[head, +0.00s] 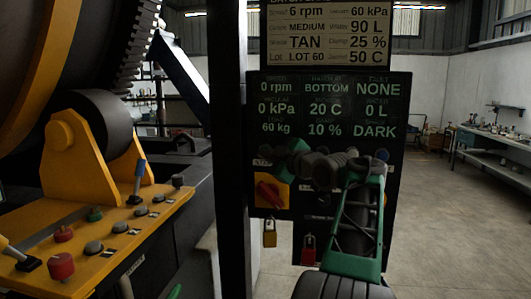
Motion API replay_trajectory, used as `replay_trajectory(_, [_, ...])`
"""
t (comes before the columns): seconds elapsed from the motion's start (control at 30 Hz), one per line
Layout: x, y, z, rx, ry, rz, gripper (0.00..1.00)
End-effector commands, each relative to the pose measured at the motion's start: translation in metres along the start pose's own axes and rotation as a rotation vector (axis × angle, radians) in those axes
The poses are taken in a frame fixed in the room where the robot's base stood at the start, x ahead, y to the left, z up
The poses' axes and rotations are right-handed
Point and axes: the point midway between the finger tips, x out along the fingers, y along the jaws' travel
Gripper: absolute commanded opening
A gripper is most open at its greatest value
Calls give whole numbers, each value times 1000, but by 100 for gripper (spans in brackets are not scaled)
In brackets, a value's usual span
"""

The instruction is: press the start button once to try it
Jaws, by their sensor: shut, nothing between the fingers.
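A black control panel (395,100) with a lit readout stands upright in the middle of the head view. My arm rises in front of it from the bottom, and its end, my gripper (278,155), is in front of the panel's lower half, shut and empty. The fingers are small and dark, and I cannot tell whether they touch the panel. A green button (94,214) sits on the yellow console (120,240) at the left, well away from my gripper. No start label is legible. Part of the panel's lower controls is hidden behind my arm.
The panel has a red rotary switch on a yellow plate (284,194), and a yellow padlock (269,234) and a red padlock (308,248) hang below. The console bears red knobs (61,267), grey buttons and levers. A dark post (228,120) stands between them. Floor at right is clear.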

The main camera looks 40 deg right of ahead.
Motion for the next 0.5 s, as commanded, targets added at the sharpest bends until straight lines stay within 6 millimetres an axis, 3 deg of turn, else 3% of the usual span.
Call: replay_trajectory(0.5, [3,2,1,0,0,0,0])
